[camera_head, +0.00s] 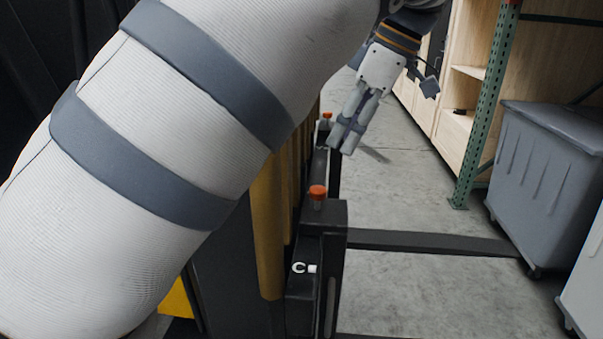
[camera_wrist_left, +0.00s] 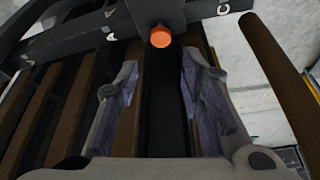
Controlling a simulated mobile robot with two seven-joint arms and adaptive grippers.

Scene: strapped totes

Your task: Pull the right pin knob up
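Two orange pin knobs stand on the dark metal carriage: a near one (camera_head: 317,192) and a far one (camera_head: 327,116). I cannot tell for sure which is the right one. One orange knob (camera_wrist_left: 160,36) shows in the left wrist view, just past the fingertips and roughly centred between them. My left gripper (camera_head: 344,134) hangs beside the far knob, fingers pointing down. In the left wrist view the left gripper (camera_wrist_left: 160,66) is open, with nothing between its fingers. My right gripper is not in view.
A dark horizontal bar (camera_head: 430,242) runs right from the carriage just above the floor. A grey wheeled bin (camera_head: 545,165) and a green rack post (camera_head: 487,110) stand at the right. Yellow-brown uprights (camera_head: 268,220) line the carriage. The grey floor between is clear.

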